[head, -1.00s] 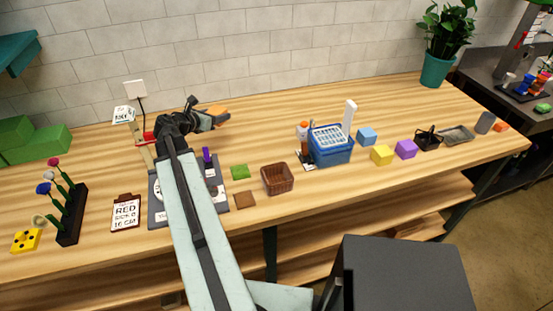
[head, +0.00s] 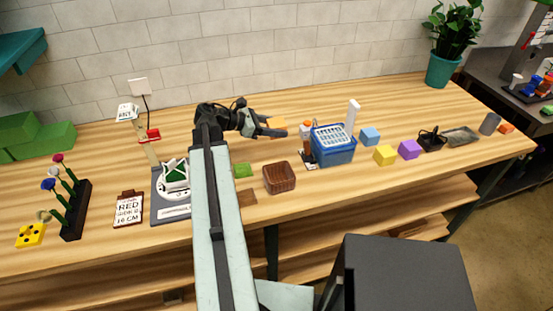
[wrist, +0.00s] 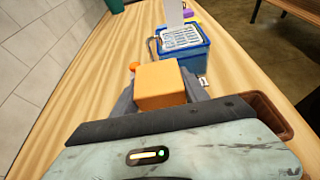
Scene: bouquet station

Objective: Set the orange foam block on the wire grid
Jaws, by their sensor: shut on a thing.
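The orange foam block (head: 277,122) is between the fingers of my gripper (head: 270,127), which is shut on it above the table. In the wrist view the orange foam block (wrist: 160,84) fills the space between the fingertips. The white wire grid (head: 329,136) lies on top of a blue container (head: 333,152), to the right of my gripper in the head view. In the wrist view the wire grid (wrist: 181,37) and blue container (wrist: 185,52) show beyond the block. The gripper and block are apart from the grid.
A small bottle with an orange top (head: 306,131) stands beside the blue container, and a white upright piece (head: 353,115) rises behind it. Blue (head: 369,136), yellow (head: 386,155) and purple (head: 409,149) blocks lie to the right.

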